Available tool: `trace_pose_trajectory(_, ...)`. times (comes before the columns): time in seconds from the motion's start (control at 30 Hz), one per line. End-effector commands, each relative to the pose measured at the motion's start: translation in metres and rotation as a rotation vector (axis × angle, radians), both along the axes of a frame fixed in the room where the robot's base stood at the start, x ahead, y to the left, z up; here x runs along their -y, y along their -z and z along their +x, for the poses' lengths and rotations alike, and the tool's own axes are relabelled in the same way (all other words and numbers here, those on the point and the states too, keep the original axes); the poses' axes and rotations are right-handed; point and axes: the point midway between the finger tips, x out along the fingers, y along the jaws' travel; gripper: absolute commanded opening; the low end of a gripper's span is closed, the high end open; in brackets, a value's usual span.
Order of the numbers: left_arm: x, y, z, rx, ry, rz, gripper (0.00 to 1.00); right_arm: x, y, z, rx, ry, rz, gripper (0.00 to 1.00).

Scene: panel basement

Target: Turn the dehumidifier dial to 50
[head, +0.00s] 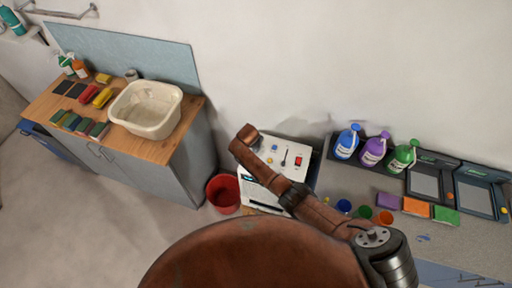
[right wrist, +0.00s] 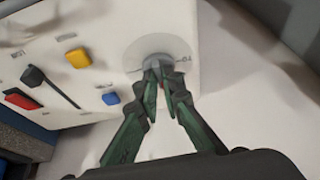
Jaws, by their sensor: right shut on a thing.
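The white dehumidifier (head: 290,158) stands against the wall in the head view, partly covered by my right arm. Its panel fills the upper left of the right wrist view (right wrist: 100,35). The dial is a grey knob (right wrist: 155,60) on a pale round disc with small markings, too blurred to read surely. My right gripper (right wrist: 161,90) is shut on the dial knob, its green fingers on either side of it. In the head view the fingers and the dial cannot be made out clearly. My left gripper is not in view.
The panel also has a yellow button (right wrist: 78,58), a blue button (right wrist: 110,98), a black lever (right wrist: 35,77) and a red switch (right wrist: 20,98). A red bucket (head: 223,192) stands left of the dehumidifier. Bottles (head: 373,150) and small cups stand on the bench at right.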

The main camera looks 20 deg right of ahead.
Motion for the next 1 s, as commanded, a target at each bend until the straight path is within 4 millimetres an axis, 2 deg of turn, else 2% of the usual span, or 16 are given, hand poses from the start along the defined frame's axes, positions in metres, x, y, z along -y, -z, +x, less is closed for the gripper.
trace_pose_trajectory(0.53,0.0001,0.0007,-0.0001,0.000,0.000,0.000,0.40,-0.0002,-0.0003,0.0003,0.000,0.026,0.000,0.00)
trace_pose_trajectory(0.57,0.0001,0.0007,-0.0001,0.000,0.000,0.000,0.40,-0.0002,-0.0003,0.0003,0.000,0.026,0.000,0.08)
trace_pose_trajectory(0.8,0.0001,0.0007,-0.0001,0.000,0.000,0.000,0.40,-0.0001,-0.0003,0.0003,0.000,0.026,0.000,0.24)
trace_pose_trajectory(1.0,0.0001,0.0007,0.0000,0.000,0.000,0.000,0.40,0.0000,-0.0003,0.0004,0.000,0.026,0.000,0.25)
